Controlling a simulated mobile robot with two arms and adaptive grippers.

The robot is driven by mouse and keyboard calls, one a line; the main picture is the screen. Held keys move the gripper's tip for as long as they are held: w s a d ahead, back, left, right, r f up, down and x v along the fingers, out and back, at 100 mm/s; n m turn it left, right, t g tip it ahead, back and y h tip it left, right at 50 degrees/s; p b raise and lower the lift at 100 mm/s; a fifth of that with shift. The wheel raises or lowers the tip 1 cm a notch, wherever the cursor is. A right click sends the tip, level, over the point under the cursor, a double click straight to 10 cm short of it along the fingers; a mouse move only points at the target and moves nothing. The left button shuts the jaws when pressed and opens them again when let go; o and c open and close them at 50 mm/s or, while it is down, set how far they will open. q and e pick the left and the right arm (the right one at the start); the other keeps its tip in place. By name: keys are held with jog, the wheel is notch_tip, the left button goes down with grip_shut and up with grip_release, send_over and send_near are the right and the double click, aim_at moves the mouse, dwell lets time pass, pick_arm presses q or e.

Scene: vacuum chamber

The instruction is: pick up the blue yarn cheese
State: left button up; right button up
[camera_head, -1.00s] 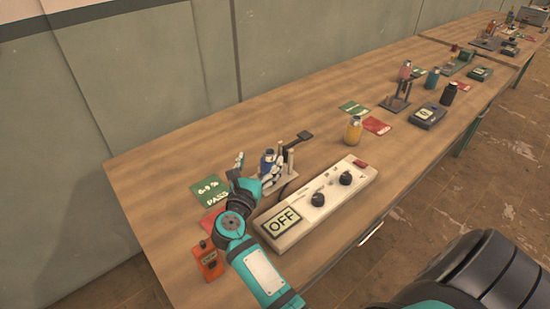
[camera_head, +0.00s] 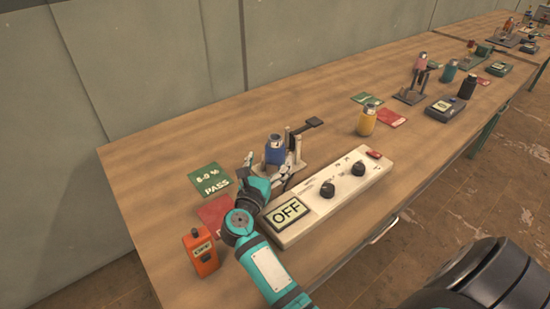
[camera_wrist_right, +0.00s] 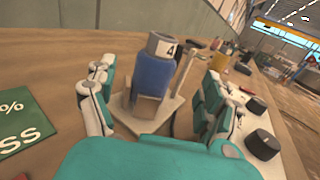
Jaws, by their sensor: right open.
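The blue yarn cheese (camera_head: 275,153) stands upright on a small light stand with a post and a dark lever. It also shows in the right wrist view (camera_wrist_right: 153,76), with a pale top marked "4". My right gripper (camera_head: 266,168) is open and empty on the near side of it. In the right wrist view the gripper (camera_wrist_right: 156,92) has its fingers spread to the left and right of the blue cheese, with clear gaps. I cannot tell how far the fingertips reach along it. My left gripper is not in view.
A white control box (camera_head: 325,200) with knobs and an OFF display lies close right of my gripper. A green PASS card (camera_head: 212,182), a red card (camera_head: 216,211) and an orange device (camera_head: 201,251) lie to the left. A yellow cheese (camera_head: 367,121) stands farther right.

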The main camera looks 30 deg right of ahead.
aim_at(272, 154)
jog(key=p+x, duration=0.1)
jog(key=x, duration=0.4)
jog(key=shift+w+d+f, duration=0.15)
jog(key=shift+w, duration=0.25)
jog(key=shift+w+d+f+p, duration=0.1)
jog(key=shift+w+d+p, duration=0.1)
jog(key=shift+d+p, duration=0.1)
jog(key=shift+a, duration=0.1)
jog(key=shift+c, duration=1.2)
jog(key=c, duration=1.2)
